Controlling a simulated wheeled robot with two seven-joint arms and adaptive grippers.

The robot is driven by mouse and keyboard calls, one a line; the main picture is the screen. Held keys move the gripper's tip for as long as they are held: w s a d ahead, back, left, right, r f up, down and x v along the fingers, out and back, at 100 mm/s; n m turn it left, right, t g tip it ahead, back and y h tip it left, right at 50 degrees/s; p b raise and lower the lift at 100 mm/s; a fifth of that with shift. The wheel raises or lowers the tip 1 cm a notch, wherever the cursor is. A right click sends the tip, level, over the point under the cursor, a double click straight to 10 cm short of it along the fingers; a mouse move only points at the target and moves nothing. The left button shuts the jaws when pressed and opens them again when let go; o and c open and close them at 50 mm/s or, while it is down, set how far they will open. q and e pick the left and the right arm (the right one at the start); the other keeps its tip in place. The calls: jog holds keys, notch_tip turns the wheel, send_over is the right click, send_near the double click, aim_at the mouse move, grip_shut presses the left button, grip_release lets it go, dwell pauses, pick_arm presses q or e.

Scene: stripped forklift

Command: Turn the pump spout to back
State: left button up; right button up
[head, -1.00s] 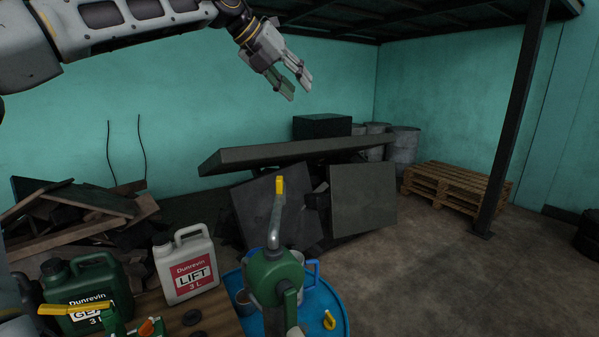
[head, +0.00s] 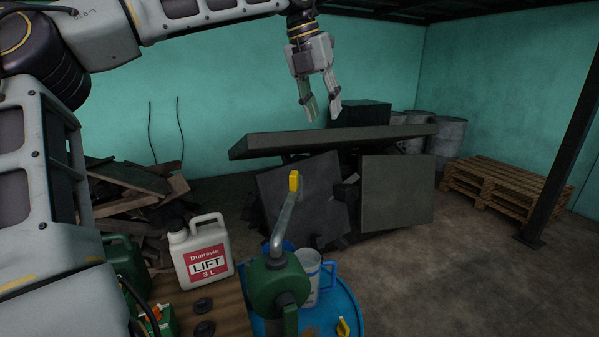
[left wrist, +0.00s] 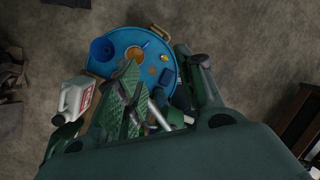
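The green pump (head: 268,285) stands on the blue drum (head: 350,312). Its grey metal spout (head: 282,222) rises and reaches away from me, ending in a yellow tip (head: 294,182). My left gripper (head: 322,108) is open and empty, fingers pointing down, above the yellow tip in the picture and apart from the spout. In the left wrist view, the drum (left wrist: 133,38) lies below the spread fingers, and a grey tube (left wrist: 158,115), seemingly the spout, shows partly hidden behind the left finger. My right gripper is not in view.
A white LIFT canister (head: 203,252) stands on a wooden surface (head: 222,310) left of the drum. A grey jug with a blue handle (head: 311,275) is right beside the pump. Dark panels (head: 397,193) and a pallet (head: 508,193) are farther back.

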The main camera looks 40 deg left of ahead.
pick_arm(q)
jog(key=s, duration=0.1)
jog(key=n+g+y, duration=0.2)
jog(key=n+g, duration=0.1)
send_over(293, 173)
jog(key=f, duration=0.1)
jog(key=shift+w, duration=0.1)
jog(key=shift+f, duration=0.15)
jog(key=shift+f+p, duration=0.9)
jog(key=shift+f, duration=5.9)
jog(key=shift+c, duration=0.5)
grip_shut()
